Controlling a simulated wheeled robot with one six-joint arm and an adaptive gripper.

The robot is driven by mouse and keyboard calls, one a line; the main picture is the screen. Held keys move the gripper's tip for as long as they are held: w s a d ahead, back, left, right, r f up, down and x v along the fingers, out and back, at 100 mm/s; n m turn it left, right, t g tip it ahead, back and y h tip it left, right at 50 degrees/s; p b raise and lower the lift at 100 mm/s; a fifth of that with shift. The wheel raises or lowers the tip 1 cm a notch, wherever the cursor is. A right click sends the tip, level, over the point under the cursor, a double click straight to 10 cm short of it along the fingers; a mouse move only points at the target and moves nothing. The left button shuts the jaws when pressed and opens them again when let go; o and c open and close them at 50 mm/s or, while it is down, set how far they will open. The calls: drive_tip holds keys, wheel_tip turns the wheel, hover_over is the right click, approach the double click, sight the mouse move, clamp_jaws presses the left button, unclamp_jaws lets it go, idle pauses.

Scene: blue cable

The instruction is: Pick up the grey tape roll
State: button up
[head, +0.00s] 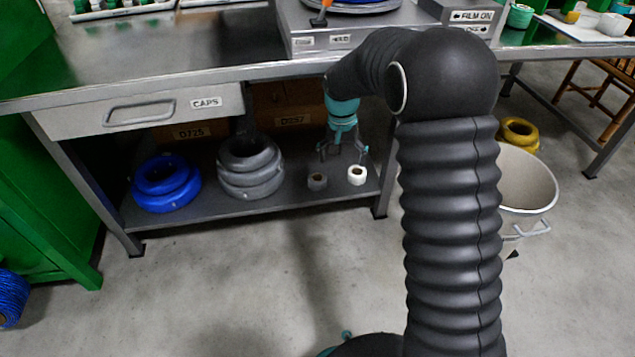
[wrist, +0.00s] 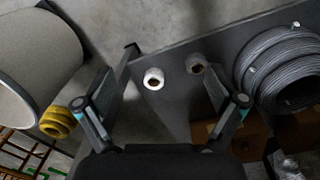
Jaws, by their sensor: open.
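The grey tape roll (head: 317,181) stands on the lower shelf (head: 285,197) of the workbench, just left of a white roll (head: 356,175). In the wrist view the grey tape roll (wrist: 196,63) is near the right finger, and the white roll (wrist: 153,78) lies between the fingers in the picture. My gripper (head: 342,156) is open and empty, its fingers pointing down above the two rolls.
A grey cable coil (head: 250,168) and a blue cable coil (head: 166,183) lie on the shelf to the left. The bench drawer (head: 140,113) hangs above the shelf. A white bin (head: 525,180) and yellow coil (head: 518,134) stand to the right. Open floor lies in front.

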drive_tip(key=w+a+f+m+b, duration=0.1)
drive_tip(key=w+a+f, duration=0.15)
drive_tip(key=f, duration=0.25)
drive_tip(key=w+a+f, duration=0.2)
drive_tip(key=w+f, duration=0.1)
drive_tip(key=f, duration=0.2)
drive_tip(key=m+b, duration=0.1)
drive_tip(key=m, duration=0.7)
hover_over(317, 178)
drive_tip(key=s, duration=0.3)
drive_tip(key=shift+t+h, duration=0.3)
drive_tip(key=shift+t, duration=0.1)
wheel_tip(317, 178, down, 10)
drive_tip(key=shift+s+r, duration=0.1)
drive_tip(key=shift+r, duration=0.15)
drive_tip(key=shift+w+d+f+b, duration=0.1)
drive_tip(key=shift+w+f+b, duration=0.1)
drive_tip(key=shift+f, duration=0.8)
drive_tip(key=shift+w+a+f+b, duration=0.1)
drive_tip(key=shift+w+f+b, duration=0.1)
drive_tip(key=shift+f, duration=0.85)
drive_tip(key=shift+w+d+f+b, duration=0.1)
drive_tip(key=shift+w+f, duration=0.1)
drive_tip(key=shift+f, duration=0.8)
drive_tip(key=shift+c, duration=0.3)
drive_tip(key=c, duration=1.2)
